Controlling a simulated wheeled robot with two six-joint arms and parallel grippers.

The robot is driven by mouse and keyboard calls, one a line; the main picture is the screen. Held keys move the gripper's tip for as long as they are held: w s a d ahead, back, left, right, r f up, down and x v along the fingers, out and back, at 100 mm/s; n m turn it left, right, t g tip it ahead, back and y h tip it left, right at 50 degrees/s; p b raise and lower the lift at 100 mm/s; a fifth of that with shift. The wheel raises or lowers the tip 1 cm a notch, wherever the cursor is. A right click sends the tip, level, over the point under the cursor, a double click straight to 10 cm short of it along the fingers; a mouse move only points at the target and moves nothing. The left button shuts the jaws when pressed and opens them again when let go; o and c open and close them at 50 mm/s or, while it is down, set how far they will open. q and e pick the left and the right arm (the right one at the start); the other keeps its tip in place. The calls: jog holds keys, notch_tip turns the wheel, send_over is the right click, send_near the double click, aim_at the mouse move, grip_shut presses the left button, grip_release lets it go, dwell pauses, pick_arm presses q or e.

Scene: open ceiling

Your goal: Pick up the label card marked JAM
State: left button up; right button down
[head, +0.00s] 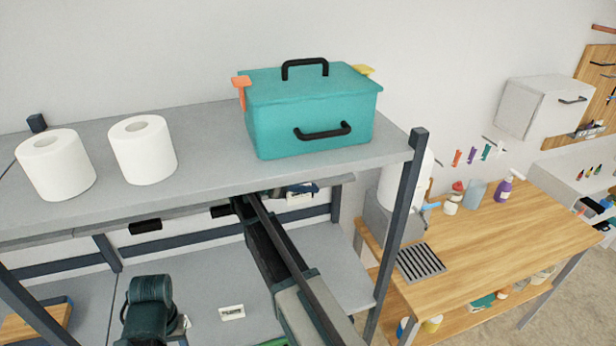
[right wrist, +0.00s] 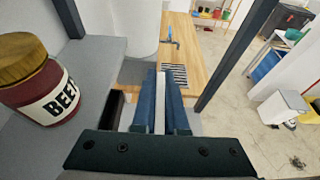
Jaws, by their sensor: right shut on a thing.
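My right gripper (head: 290,190) reaches in under the top shelf, partly hidden by the shelf's edge. In the right wrist view its two blue fingers (right wrist: 161,105) are shut on a thin white card (right wrist: 160,98), seen edge-on. Its marking does not show, so I cannot tell whether it reads JAM. In the head view a white card (head: 300,198) shows by the fingertips. Another small white card (head: 232,312) lies on the lower shelf; its text is too small to read.
A jar labelled BEE, the rest hidden (right wrist: 52,90), stands left of the gripper. A teal box (head: 310,118) and two white rolls (head: 143,150) stand on the top shelf (head: 210,165). A dark shelf post (head: 398,220) is close on the right. A wooden bench (head: 500,235) stands beyond.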

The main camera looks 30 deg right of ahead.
jog(key=s+a, duration=0.4)
jog(key=s, duration=0.3)
jog(key=shift+s+a+r+p, duration=0.15)
jog(key=shift+s+r+p, duration=0.15)
jog(key=shift+r, duration=0.1)
